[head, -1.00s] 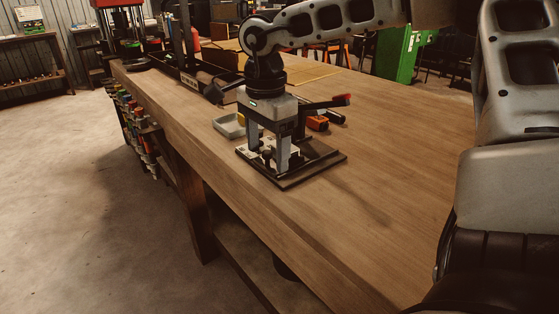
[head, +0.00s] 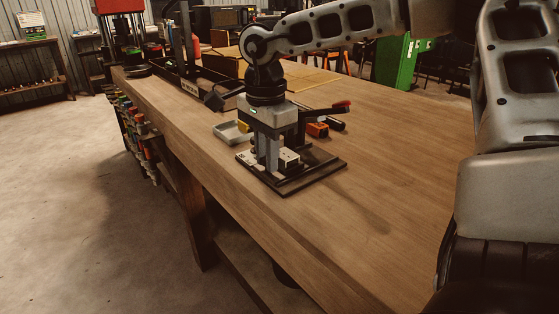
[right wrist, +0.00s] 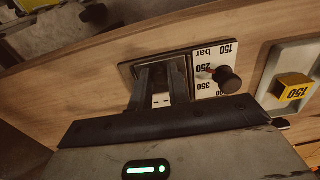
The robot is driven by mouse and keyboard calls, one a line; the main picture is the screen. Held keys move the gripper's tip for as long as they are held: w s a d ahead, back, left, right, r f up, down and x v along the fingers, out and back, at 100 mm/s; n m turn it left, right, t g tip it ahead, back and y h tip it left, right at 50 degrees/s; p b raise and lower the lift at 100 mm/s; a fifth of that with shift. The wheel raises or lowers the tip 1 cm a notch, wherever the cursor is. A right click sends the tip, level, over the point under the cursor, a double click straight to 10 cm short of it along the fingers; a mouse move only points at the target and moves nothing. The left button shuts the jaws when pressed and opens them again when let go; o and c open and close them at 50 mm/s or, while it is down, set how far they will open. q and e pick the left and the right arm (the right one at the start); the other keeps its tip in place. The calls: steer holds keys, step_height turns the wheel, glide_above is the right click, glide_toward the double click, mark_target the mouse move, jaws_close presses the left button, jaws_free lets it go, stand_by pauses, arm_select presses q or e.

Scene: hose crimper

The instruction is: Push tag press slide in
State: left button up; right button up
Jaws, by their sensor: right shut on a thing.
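The tag press stands on the wooden bench in the head view, with a dark base plate (head: 310,178), a white block (head: 289,158) and a dark lever with a red tip (head: 341,104). My right gripper (head: 267,168) points down over the base, beside the white block. In the right wrist view my gripper (right wrist: 161,80) has its two fingers close together, shut on a small part of the press that they mostly hide. Beside them is a white scale plate (right wrist: 208,88) marked in bar, with a black knob (right wrist: 230,80). My left gripper is out of view.
A grey tray (head: 225,137) beside the press holds a yellow tag marked 150 (right wrist: 292,88). Orange-and-black items (head: 317,130) lie behind the press. A long dark tray (head: 190,84) is farther back. The bench is clear to the front and right.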

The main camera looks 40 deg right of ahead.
mark_target(289, 152)
steer(key=shift+d, duration=0.55)
steer(key=shift+s+d, duration=0.1)
steer(key=shift+d, duration=0.35)
steer(key=shift+s+d+p, duration=0.1)
steer(key=shift+d+p, duration=0.2)
steer(key=shift+d, duration=0.4)
steer(key=shift+s+d, duration=0.15)
steer(key=shift+d, duration=0.8)
steer(key=shift+d+r+p, duration=0.1)
steer(key=shift+d+p, duration=0.3)
steer(key=shift+d, duration=0.4)
